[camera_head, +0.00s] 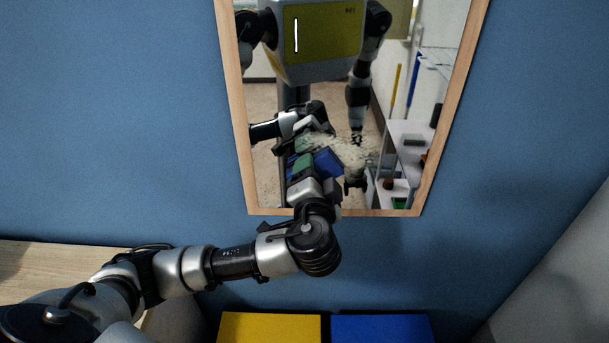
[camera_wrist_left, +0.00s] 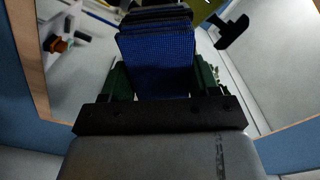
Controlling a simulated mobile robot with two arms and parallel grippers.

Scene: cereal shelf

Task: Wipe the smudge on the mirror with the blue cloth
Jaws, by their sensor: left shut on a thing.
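The mirror (camera_head: 437,120) hangs on the blue wall in a light wooden frame. A pale, speckled smudge (camera_head: 349,152) shows on its lower middle in the head view. My left gripper (camera_head: 311,163) reaches up to the mirror's lower part, just left of the smudge. It is shut on the blue cloth (camera_head: 328,163). In the left wrist view, the blue cloth (camera_wrist_left: 155,58) sits between the green fingers, with the mirror (camera_wrist_left: 265,75) behind it. Whether the cloth touches the glass I cannot tell. My right gripper shows only as a reflection.
A yellow box (camera_head: 270,327) and a blue box (camera_head: 381,328) stand below the mirror. A wooden tabletop (camera_head: 40,262) is at the left, under my left arm. A grey surface (camera_head: 560,270) rises at the right. The shelves and robot in the mirror are reflections.

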